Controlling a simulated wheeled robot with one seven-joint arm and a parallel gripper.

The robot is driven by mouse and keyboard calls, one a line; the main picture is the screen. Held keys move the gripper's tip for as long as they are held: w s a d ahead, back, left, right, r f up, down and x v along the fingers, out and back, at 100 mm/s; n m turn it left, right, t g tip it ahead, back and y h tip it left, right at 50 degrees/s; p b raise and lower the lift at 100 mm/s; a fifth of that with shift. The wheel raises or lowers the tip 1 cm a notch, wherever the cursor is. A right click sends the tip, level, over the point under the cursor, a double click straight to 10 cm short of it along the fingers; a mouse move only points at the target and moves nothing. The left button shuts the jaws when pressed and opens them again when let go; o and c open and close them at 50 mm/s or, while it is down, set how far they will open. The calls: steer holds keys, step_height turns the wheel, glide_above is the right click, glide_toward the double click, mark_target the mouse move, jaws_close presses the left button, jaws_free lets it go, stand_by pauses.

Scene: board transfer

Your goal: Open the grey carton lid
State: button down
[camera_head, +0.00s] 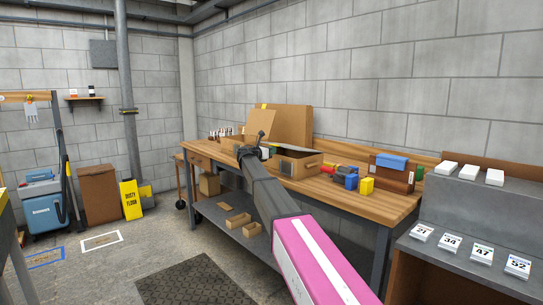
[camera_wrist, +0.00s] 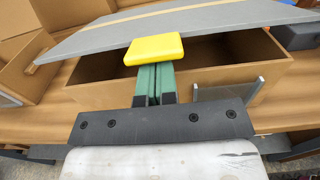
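The grey lid (camera_wrist: 185,26) is partly raised and tilted over a brown carton (camera_wrist: 195,72) in the wrist view. A dark gap shows between the lid and the carton's walls. A yellow tab (camera_wrist: 153,49) sits on the lid's near edge. My gripper (camera_wrist: 153,82) has its green fingers together at the tab, and the tab hides the fingertips. I see no part of the tab between the fingers. In the head view my gripper (camera_head: 262,151) is at the left side of the carton (camera_head: 300,165) on the workbench, and my arm hides part of it.
The wooden workbench (camera_head: 378,203) also holds a large cardboard box (camera_head: 290,122) behind the carton. Right of it are a blue item (camera_head: 346,179), a yellow block (camera_head: 367,185) and a brown box with a blue top (camera_head: 393,175). A grey counter (camera_head: 480,255) stands at the right.

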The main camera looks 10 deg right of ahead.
steer(key=shift+w+d+r, duration=0.15)
steer(key=shift+r, duration=0.85)
steer(key=shift+w+d+r, duration=0.1)
steer(key=shift+d+r, duration=0.1)
steer(key=shift+r, duration=0.8)
steer(key=shift+w+d+r, duration=0.15)
steer(key=shift+r, duration=0.85)
steer(key=shift+w+d+r, duration=0.5)
steer(key=shift+d+r, duration=0.2)
steer(key=shift+r, duration=0.2)
steer(key=shift+w+d+r, duration=0.5)
steer(key=shift+d+r, duration=0.15)
steer(key=shift+r, duration=0.25)
steer(key=shift+w+d+r, duration=0.5)
steer(key=shift+d+r, duration=0.2)
steer(key=shift+r, duration=0.2)
steer(key=r+x, duration=0.2)
steer(key=x, duration=1.4)
steer(key=shift+w+d+r, duration=0.15)
steer(key=shift+w+d, duration=0.05)
steer(key=shift+d, duration=0.1)
steer(key=v, duration=0.8)
